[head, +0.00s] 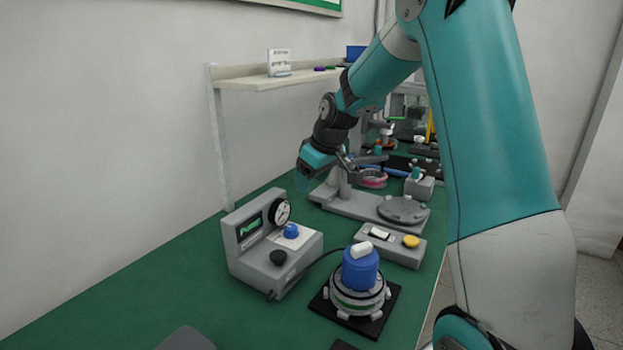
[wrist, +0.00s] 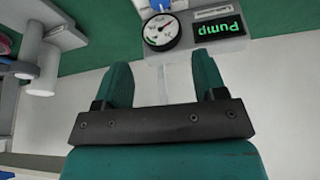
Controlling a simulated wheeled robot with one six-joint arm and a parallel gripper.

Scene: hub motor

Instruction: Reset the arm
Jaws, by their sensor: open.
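My arm reaches over the bench in the head view. My gripper (head: 310,166) is above the bench, behind the pump unit and close to the wall. In the wrist view my gripper (wrist: 163,80) has its two teal fingers apart with nothing between them. The grey pump unit (head: 262,252), with a dial gauge and a green "Pump" display, stands on the bench. Its gauge (wrist: 160,32) and display also show beyond the fingertips in the wrist view.
A blue cylinder with a white top (head: 360,268) sits on a round grey hub on a black plate. A button box (head: 391,244) and a grey fixture with a round plate (head: 402,210) stand behind it. A shelf (head: 285,78) is on the wall. Green bench (head: 150,290) is clear at front left.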

